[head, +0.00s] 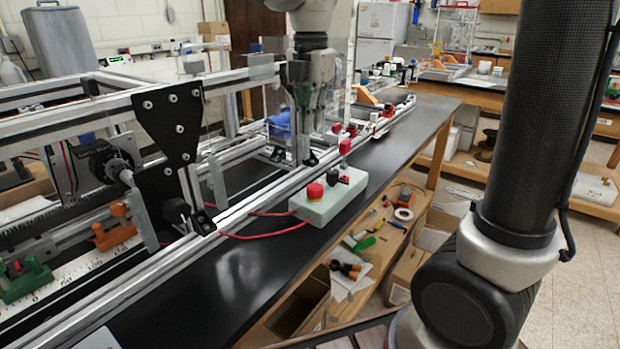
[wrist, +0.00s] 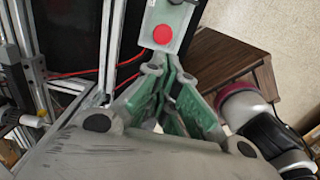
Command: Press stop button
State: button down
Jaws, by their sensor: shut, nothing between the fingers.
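The box rests on the black bench top beside the aluminium rail. My gripper (head: 303,155) is above and behind the button in the head view, pointing down, its fingers shut and empty. In the wrist view, the red button (wrist: 163,35) lies just beyond my closed fingertips (wrist: 172,65), slightly left of them. The gripper appears apart from the button, but the exact gap cannot be told.
A black knob (head: 331,177) and a red-topped post (head: 344,148) stand on the same box. Red cables (head: 265,235) run left from it. The aluminium frame (head: 230,215) runs close behind. Black bench top (head: 250,275) is clear in front.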

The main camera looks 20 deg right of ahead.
aim_at(312, 191)
notch_tip(312, 191, down, 14)
dwell(0.7)
jog(key=shift+f, duration=0.1)
jog(key=shift+s+f, duration=0.2)
jog(key=shift+f, duration=0.6)
jog(key=shift+s+d+f, duration=0.1)
jog(key=shift+s+f, duration=0.05)
jog(key=shift+f, duration=0.05)
jog(key=shift+r, duration=0.2)
notch_tip(312, 191, up, 15)
jog(key=shift+w+f, duration=0.15)
jog(key=shift+w, duration=0.15)
